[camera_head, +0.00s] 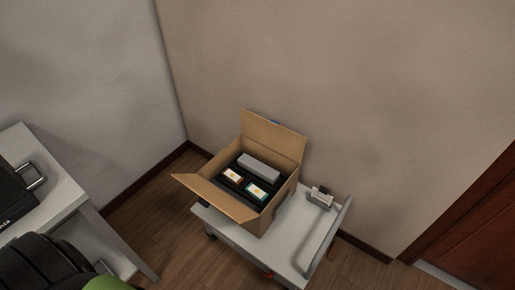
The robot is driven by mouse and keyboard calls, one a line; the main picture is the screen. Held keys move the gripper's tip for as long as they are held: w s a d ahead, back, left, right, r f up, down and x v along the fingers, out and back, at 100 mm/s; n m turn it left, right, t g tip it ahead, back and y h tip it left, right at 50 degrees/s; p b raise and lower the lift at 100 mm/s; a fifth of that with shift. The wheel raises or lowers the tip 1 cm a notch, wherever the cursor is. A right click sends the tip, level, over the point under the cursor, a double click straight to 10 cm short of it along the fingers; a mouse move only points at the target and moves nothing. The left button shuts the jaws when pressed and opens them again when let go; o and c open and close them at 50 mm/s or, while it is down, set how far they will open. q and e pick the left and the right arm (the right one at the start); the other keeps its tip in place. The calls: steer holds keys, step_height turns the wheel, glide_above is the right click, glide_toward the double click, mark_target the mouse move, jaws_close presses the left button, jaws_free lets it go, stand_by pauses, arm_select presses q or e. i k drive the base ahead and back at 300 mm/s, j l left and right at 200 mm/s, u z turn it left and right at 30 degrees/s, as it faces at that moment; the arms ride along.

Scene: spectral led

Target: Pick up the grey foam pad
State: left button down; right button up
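A grey block that looks like the grey foam pad (259,167) lies in an open cardboard box (237,207), toward the back of it. The box stands with its flaps spread on a light grey cart (287,245). In front of the pad, two small boxes sit in dark lining: a brownish one (232,175) and a white and green one (257,191). The box's front wall and flaps hide its floor. Neither of my grippers is in view.
A small grey and white device (320,198) lies on the cart, right of the box, near the cart's handle rail (331,243). A white table (62,190) with a black case (14,200) stands at left. Walls close off the back; a brown door (470,235) is at right.

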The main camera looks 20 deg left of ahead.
mark_target(258, 168)
steer(key=u, duration=0.8)
